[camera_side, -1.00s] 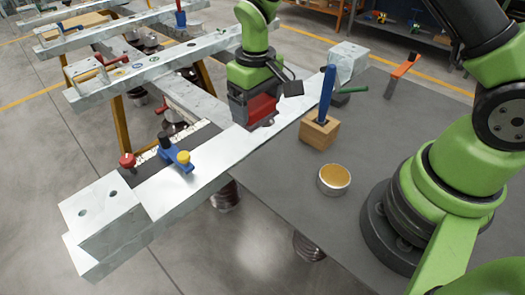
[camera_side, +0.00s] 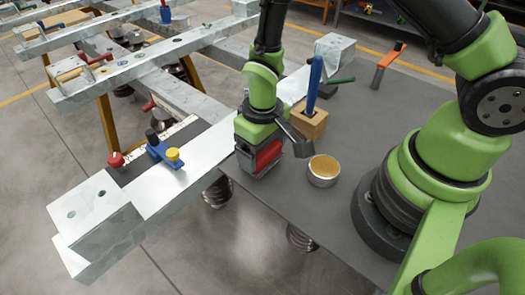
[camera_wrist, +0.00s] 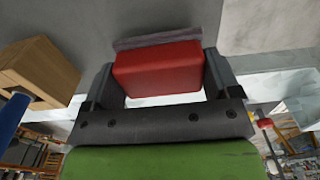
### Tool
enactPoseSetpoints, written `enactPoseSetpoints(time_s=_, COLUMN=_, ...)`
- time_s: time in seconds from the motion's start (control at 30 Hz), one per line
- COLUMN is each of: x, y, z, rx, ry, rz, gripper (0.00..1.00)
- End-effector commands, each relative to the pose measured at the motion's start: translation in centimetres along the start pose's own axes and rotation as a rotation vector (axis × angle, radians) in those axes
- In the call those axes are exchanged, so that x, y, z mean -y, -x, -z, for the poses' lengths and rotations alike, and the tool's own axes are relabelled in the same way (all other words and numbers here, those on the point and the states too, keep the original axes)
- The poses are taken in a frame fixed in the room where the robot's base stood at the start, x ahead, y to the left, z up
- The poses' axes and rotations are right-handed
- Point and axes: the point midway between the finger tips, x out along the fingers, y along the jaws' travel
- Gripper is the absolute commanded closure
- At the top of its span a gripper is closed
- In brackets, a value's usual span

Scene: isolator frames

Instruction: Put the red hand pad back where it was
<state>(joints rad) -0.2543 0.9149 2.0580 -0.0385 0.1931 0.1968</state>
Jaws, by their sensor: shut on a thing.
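The red hand pad (camera_side: 268,157) is a red block with a dark grey layer on its far face. It also shows in the wrist view (camera_wrist: 160,70), held between the two fingers. My gripper (camera_side: 258,170) is shut on it, over or at the left edge of the dark grey table (camera_side: 310,212), between the metal beam and a round tin. I cannot tell whether the pad touches the table.
The tin (camera_side: 323,171) with a yellow top stands just right of my gripper. A wooden block (camera_side: 308,123) with a blue-handled tool (camera_side: 314,85) stands behind. A blue clamp (camera_side: 165,150) sits on the metal beam (camera_side: 190,172). An orange-handled tool (camera_side: 388,60) stands farther back.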

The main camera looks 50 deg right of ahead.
Motion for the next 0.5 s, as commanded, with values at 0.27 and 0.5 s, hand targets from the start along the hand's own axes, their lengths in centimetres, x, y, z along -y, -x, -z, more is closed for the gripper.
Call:
enactPoseSetpoints(time_s=0.27, x=0.00, y=-1.25, z=0.03, rx=-0.002, ry=0.001, rz=0.000, gripper=0.40)
enactPoseSetpoints(time_s=0.5, x=-0.01, y=-1.57, z=0.00, rx=0.000, ry=0.001, rz=0.000, gripper=0.15)
